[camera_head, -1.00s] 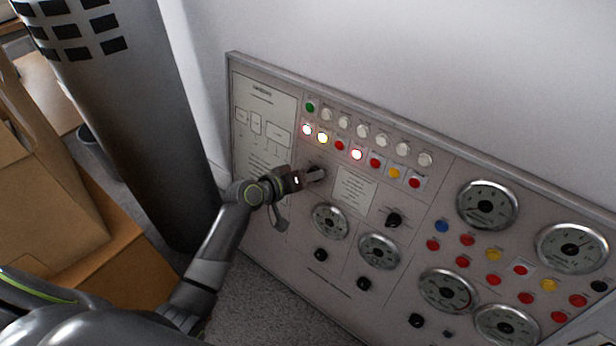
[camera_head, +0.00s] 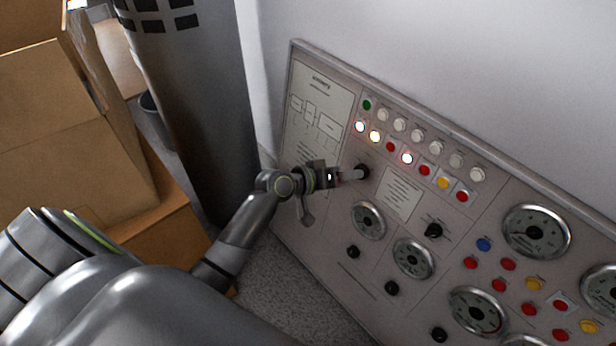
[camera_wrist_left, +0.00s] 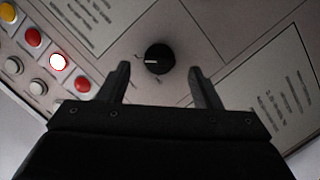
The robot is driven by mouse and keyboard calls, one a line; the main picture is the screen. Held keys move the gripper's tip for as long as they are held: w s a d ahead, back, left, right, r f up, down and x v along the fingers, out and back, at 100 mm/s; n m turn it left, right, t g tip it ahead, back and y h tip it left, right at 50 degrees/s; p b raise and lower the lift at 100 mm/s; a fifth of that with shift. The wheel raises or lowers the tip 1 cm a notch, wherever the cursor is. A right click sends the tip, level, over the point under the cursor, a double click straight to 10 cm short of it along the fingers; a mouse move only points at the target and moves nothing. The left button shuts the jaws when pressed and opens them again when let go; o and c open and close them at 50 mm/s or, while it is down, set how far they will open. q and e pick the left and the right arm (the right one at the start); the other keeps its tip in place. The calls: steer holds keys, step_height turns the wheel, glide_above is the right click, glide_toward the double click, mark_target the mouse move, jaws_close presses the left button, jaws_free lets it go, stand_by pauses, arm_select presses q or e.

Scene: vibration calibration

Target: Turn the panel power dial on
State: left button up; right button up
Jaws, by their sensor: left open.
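The control panel (camera_head: 330,216) leans against the wall. A black dial (camera_head: 362,171) sits below its row of lit buttons, just beyond my left gripper's fingertips. In the left wrist view the black dial (camera_wrist_left: 159,59) has a white pointer mark and lies ahead, between the lines of the two fingers. My left gripper (camera_head: 350,175) is open and empty; in the left wrist view its fingers (camera_wrist_left: 160,80) are spread apart, with the dial slightly beyond the tips. I cannot tell whether it touches the dial. My right gripper is not in view.
Indicator buttons (camera_head: 407,158) line the panel's top, some glowing. Round gauges (camera_head: 368,221) and other black knobs (camera_head: 433,230) lie below and to the right. A dark cylinder (camera_head: 197,100) and cardboard boxes (camera_head: 75,150) stand at left.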

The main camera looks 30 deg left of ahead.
arm_select(q)
steer(key=p+v, duration=0.1)
steer(key=v, duration=1.2)
steer(key=shift+s+r+p, duration=0.15)
steer(key=shift+s+p, duration=0.15)
steer(key=shift+p, duration=0.1)
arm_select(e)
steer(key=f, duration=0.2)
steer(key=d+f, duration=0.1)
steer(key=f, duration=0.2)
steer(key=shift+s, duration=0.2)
arm_select(q)
steer(key=shift+a, duration=0.15)
